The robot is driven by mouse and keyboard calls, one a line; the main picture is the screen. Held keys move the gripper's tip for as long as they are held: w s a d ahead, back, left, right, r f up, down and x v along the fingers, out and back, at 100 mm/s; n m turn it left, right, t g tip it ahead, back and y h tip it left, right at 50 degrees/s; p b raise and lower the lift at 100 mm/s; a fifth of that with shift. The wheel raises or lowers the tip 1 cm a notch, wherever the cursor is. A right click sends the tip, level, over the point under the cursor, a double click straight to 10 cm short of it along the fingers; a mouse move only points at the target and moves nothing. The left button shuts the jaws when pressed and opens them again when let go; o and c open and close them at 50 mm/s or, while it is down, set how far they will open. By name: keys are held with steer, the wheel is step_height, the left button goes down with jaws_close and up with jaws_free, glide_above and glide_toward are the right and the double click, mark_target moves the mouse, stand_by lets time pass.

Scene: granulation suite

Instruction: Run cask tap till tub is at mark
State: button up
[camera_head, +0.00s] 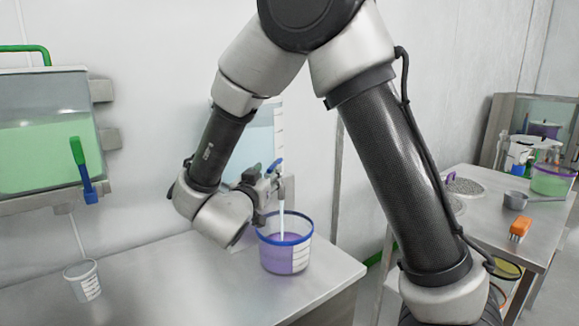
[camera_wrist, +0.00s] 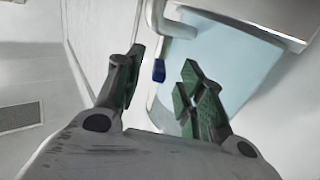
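The cask (camera_head: 262,122) on the wall holds pale blue liquid and is partly hidden behind my arm. Its tap shows a blue handle (camera_head: 274,165). A pale vertical line, which looks like a stream, runs from the tap into the tub (camera_head: 298,262). The tub has a blue rim, white marks on its side and a purple lower part; the exact level against the mark is too small to read. My gripper (camera_head: 266,190) is at the tap. In the wrist view my gripper (camera_wrist: 162,92) is open, with a blue-tipped pale lever (camera_wrist: 159,70) between and beyond its fingers, apparently untouched.
A second cask (camera_head: 45,150) with green liquid hangs at left, with a green-and-blue tap (camera_head: 82,172) above a small cup (camera_head: 84,282). The tub stands near the steel bench's (camera_head: 170,280) right end. A right-hand table (camera_head: 490,205) holds a scoop, an orange brush (camera_head: 520,228) and containers.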

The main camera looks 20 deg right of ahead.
steer(key=x, duration=0.7)
steer(key=shift+w+d, duration=0.1)
steer(key=shift+w, duration=0.05)
jaws_close()
